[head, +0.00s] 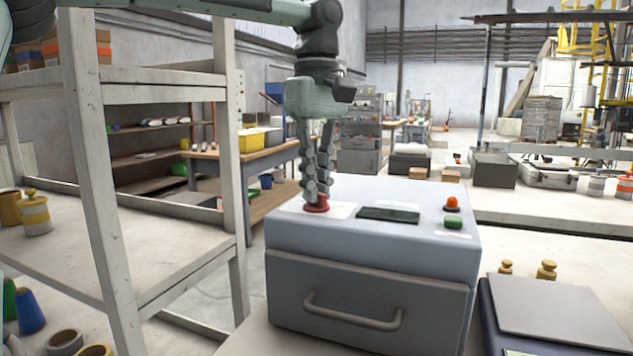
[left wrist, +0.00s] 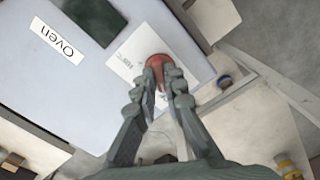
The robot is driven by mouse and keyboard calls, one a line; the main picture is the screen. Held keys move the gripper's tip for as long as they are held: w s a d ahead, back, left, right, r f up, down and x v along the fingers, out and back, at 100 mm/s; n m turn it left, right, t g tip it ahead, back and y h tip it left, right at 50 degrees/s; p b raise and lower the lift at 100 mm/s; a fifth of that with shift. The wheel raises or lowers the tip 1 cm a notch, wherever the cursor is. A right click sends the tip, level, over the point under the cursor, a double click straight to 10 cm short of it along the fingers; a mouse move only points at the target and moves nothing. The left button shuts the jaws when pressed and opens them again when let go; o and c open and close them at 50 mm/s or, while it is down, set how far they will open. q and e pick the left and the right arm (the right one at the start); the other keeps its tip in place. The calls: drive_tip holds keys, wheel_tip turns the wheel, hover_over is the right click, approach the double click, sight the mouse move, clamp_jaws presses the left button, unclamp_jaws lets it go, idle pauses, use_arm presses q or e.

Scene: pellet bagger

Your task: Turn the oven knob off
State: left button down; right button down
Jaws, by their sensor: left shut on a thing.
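The oven (head: 370,290) is a light grey box with a drawer handle on its front, standing on the table; its "Oven" label shows in the left wrist view (left wrist: 58,38). The red oven knob (head: 317,207) sits on a white plate at the top's left side. It also shows in the left wrist view (left wrist: 158,61), partly hidden by the fingers. My left gripper (head: 317,194) comes down from above, with its fingers shut on the knob. The printing on the plate is too blurred to read for the knob's setting. My right gripper is not in view.
A dark display (head: 388,215), an orange light (head: 452,203) and a green button (head: 453,223) are on the oven top. A scale (head: 555,312) and two brass weights (head: 546,270) stand to the right. A white shelf post (head: 95,170) stands close on the left.

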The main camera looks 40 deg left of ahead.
use_arm(q)
drive_tip(key=shift+r, duration=0.1)
idle(0.3)
drive_tip(key=c, duration=1.6)
unclamp_jaws()
wheel_tip(320, 180, up, 12)
